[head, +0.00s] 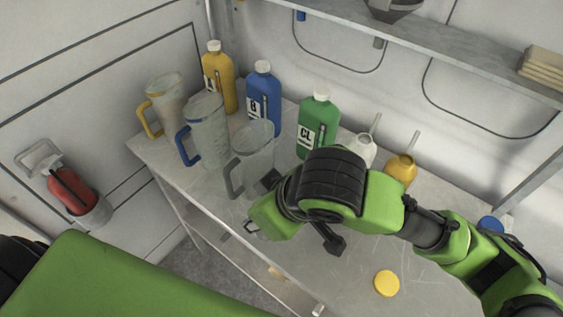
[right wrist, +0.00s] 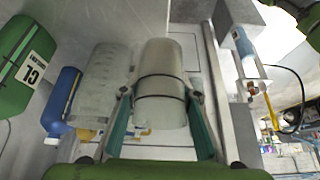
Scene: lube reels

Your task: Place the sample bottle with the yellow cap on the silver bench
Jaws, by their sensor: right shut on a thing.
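A round yellow cap (head: 387,283) shows from above at the front right of the silver bench (head: 340,262). I cannot tell whether a bottle is under it. My right gripper (head: 262,203) reaches left across the bench; its fingertips are mostly hidden in the head view. In the right wrist view my right gripper (right wrist: 158,100) is shut with its green fingers on either side of a clear grey cylinder (right wrist: 160,70) with dark bands. This appears to be the grey-handled jug (head: 255,150). My left gripper is not in view.
Jugs with blue (head: 207,130) and yellow (head: 165,103) handles stand left. Yellow (head: 218,80), blue (head: 263,95) and green (head: 317,125) bottles stand behind. White (head: 361,149) and yellow (head: 400,170) spouted cans and a blue cap (head: 490,224) are right. A shelf (head: 440,55) hangs above.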

